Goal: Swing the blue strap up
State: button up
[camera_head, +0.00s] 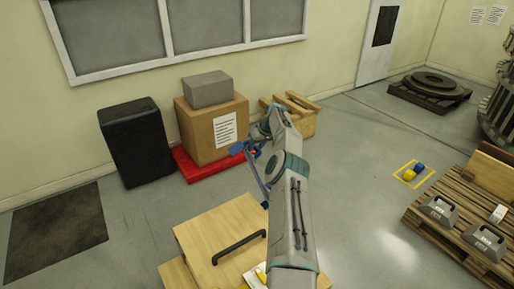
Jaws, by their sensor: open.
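A thin blue bar, which looks like the blue strap (256,176), shows just left of my arm in the head view. It slants up and to the left from beside the wooden box (212,228), with a broader blue piece at its upper end. My gripper (251,147) is at the far end of my arm, close to that upper end, and is open. It is small and partly hidden by my arm. I cannot tell whether it touches the strap. The strap's lower end is hidden behind my arm.
A carton (198,133) stands on a red base (194,170) behind the strap, beside a black case (137,143). The box has a black handle (239,246). A pallet (452,253) with grey weights is at right. Floor between is mostly free.

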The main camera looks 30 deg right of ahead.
jog(key=b+v, duration=0.1)
jog(key=v, duration=1.3)
jog(key=shift+s+d+f, duration=0.1)
jog(key=shift+s+d, duration=0.05)
